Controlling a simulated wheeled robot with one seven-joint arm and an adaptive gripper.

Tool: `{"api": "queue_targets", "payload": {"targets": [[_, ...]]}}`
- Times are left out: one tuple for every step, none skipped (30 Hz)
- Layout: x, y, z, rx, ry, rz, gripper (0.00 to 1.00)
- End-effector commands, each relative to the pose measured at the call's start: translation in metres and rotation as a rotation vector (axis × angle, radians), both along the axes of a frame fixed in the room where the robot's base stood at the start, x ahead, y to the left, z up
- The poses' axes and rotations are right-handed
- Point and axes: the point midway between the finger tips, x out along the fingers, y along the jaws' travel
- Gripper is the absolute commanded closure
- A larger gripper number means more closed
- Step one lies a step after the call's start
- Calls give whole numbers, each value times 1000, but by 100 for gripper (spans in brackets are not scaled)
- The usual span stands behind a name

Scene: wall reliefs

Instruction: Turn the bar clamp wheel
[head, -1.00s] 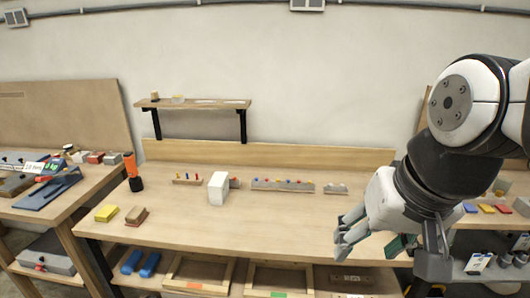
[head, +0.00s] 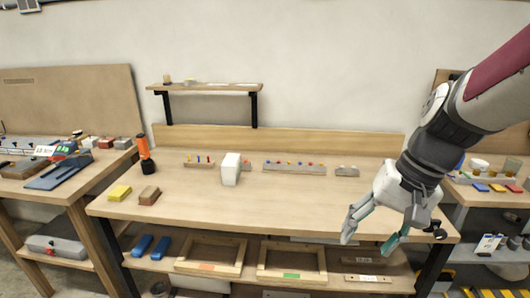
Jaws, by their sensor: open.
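My gripper (head: 370,238) is open and empty, pointing down at the front right edge of the middle workbench (head: 300,212). Its two fingers are spread apart, one to the left and a green-tipped one to the right. A small dark knob-like part (head: 438,230) shows at the bench's right front corner, just right of the gripper. I cannot tell whether it is the bar clamp wheel. A thin grey bar (head: 318,239) runs under the front edge, left of the gripper; its right part is hidden behind the fingers.
On the bench stand a white block (head: 231,169), an orange-and-black flashlight (head: 146,155), a yellow sponge (head: 120,193), a brown block (head: 149,195) and a pegged strip (head: 295,167). Wooden frames (head: 291,262) lie on the lower shelf. The front right benchtop is mostly clear.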

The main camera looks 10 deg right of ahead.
Motion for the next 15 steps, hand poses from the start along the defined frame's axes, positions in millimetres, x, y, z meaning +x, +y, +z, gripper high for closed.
{"api": "queue_targets", "payload": {"targets": [[15,-9,-21,50,25,-44,45],[22,-14,-31,81,36,-68,45],[31,-20,-45,129,50,-102,45],[39,-26,-55,166,58,-131,45],[46,-31,-65,205,64,-158,45],[56,-40,-78,257,69,-195,45],[63,-46,-87,297,71,-222,45],[69,-52,-96,338,73,-252,45],[78,-61,-108,393,70,-290,45],[84,-69,-117,435,66,-320,45],[90,-76,-126,477,60,-350,45],[97,-87,-137,535,49,-389,45],[102,-95,-145,579,40,-419,45],[108,-104,-153,622,27,-450,45],[114,-116,-164,680,6,-491,45]]}}
